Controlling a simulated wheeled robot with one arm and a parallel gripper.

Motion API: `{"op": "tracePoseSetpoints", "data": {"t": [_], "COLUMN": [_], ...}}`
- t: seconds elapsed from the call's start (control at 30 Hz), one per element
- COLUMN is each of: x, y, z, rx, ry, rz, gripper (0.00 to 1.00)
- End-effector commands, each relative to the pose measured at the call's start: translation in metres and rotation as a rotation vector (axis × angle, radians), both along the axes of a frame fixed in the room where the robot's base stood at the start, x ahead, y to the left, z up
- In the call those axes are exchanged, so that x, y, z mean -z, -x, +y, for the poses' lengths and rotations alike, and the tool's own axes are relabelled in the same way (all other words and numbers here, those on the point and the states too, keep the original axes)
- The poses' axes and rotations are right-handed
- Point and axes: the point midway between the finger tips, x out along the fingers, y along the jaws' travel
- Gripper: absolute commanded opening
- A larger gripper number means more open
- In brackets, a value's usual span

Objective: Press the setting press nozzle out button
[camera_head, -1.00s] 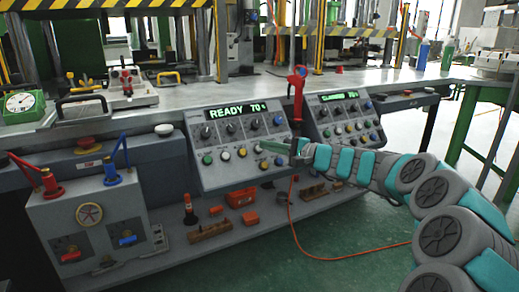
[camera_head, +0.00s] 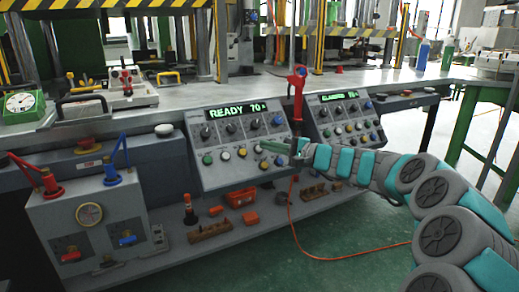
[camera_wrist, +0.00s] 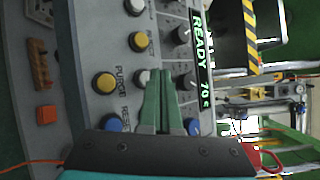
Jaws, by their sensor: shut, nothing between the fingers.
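The setting press panel (camera_head: 236,170) with a green "READY 70 s" display is left of my arm in the head view. Its lower row holds green (camera_head: 207,159), white (camera_head: 225,155), yellow (camera_head: 241,151) and white (camera_head: 257,149) buttons. Below are a yellow button (camera_wrist: 104,83) and a blue button (camera_wrist: 114,124), with "PURGE" and "RESET" lettering beside them in the wrist view. I cannot read a nozzle out label. My gripper (camera_head: 264,145) is shut and empty, its green fingers (camera_wrist: 161,74) beside the white button (camera_wrist: 145,78). Whether they touch the panel is unclear.
A second panel (camera_head: 345,127) stands right of my gripper, with a red upright handle (camera_head: 297,90) between the panels. Dark knobs (camera_head: 232,128) sit above the buttons. An orange bin (camera_head: 241,197) and parts lie on the lower shelf. An orange hose (camera_head: 330,257) crosses the floor.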

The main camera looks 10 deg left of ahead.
Motion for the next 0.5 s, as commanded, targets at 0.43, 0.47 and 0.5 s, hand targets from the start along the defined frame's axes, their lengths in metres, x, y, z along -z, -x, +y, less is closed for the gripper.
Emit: {"op": "tracePoseSetpoints", "data": {"t": [0.43, 0.47, 0.5], "x": [0.0056, 0.0055, 0.0054], "y": [-0.0054, -0.0053, -0.0053], "z": [0.0037, 0.0038, 0.0037], "rx": [0.000, 0.000, 0.000], "ry": [0.000, 0.000, 0.000], "rz": [0.001, 0.001, 0.001], "gripper": [0.00, 0.00, 0.00]}}
